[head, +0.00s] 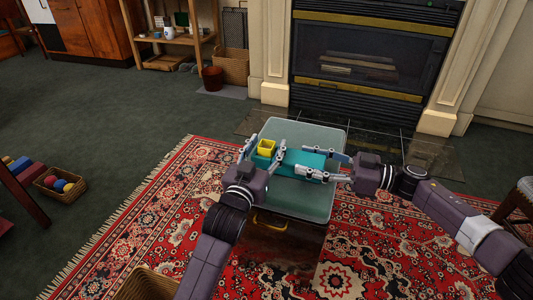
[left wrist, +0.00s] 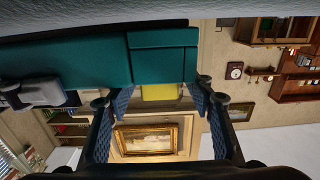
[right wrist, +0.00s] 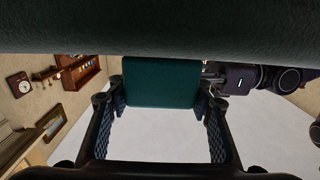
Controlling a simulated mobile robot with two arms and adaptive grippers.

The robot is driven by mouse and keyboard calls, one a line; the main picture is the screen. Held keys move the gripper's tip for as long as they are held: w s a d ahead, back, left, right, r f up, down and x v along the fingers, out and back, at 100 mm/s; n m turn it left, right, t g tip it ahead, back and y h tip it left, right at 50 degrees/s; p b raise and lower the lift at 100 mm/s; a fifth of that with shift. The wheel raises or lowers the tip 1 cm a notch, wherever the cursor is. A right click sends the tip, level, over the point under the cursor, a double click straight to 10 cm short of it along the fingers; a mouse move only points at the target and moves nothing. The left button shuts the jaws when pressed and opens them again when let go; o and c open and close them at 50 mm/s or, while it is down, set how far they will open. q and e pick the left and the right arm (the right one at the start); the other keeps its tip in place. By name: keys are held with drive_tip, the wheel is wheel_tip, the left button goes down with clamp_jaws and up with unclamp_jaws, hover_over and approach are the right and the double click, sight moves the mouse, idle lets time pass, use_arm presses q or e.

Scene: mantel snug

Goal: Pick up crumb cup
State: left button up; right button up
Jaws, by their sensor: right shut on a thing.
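A yellow square cup (head: 266,147), which I take for the crumb cup, stands at the left end of a long teal block-like thing (head: 302,160). Whether it sits in or behind the teal thing, I cannot tell. My left gripper (head: 264,143) is open, with one finger on each side of the cup. In the left wrist view the cup (left wrist: 160,92) shows between the spread fingers, partly hidden by the teal thing (left wrist: 160,55). My right gripper (head: 322,166) is shut on the teal thing's right end, also seen in the right wrist view (right wrist: 160,82).
The teal thing is over a grey-green tabletop (head: 300,205) with free room in front. A fireplace (head: 350,60) stands behind. A basket with balls (head: 60,183) is on the floor at left, and a stool (head: 515,205) at right.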

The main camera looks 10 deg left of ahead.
use_arm(q)
drive_tip(key=c, duration=1)
drive_tip(key=shift+o, duration=0.2)
wheel_tip(320, 180, up, 10)
use_arm(e)
drive_tip(key=o, duration=1.5)
drive_tip(key=shift+d, duration=0.1)
